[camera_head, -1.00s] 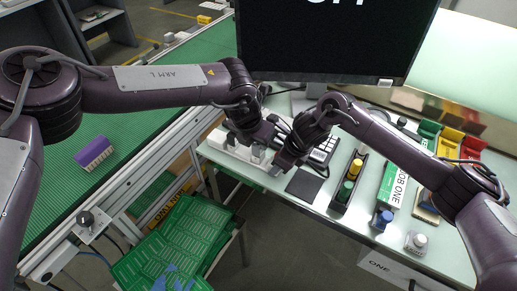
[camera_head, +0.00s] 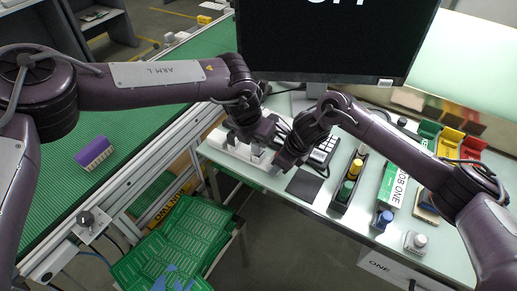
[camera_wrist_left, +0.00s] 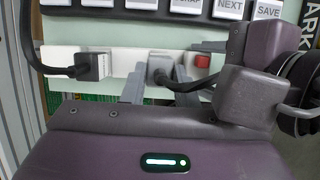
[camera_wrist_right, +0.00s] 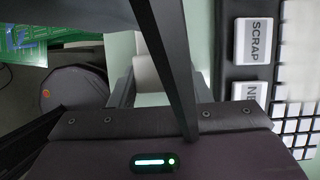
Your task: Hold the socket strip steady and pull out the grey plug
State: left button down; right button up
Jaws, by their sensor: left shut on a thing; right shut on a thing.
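The white socket strip (camera_wrist_left: 122,62) runs across the left wrist view; it also shows in the head view (camera_head: 218,139). A black plug (camera_wrist_left: 94,66) sits at its left part and a red switch (camera_wrist_left: 202,62) at its right part. The grey plug (camera_wrist_left: 160,69), with a dark cable, is between the fingers of my left gripper (camera_wrist_left: 160,82), which is shut on it. I cannot tell whether its pins are still in the strip. My right gripper (camera_head: 275,169) is shut on the strip's near end (camera_wrist_right: 148,82).
A button pad (camera_head: 323,151) and a dark square mat (camera_head: 304,184) lie right of the grippers. A monitor (camera_head: 335,40) stands behind. Green boards (camera_head: 175,245) lie lower left.

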pick_arm(q)
jog(key=shift+w+d+r, duration=0.1)
jog(key=shift+r, duration=0.15)
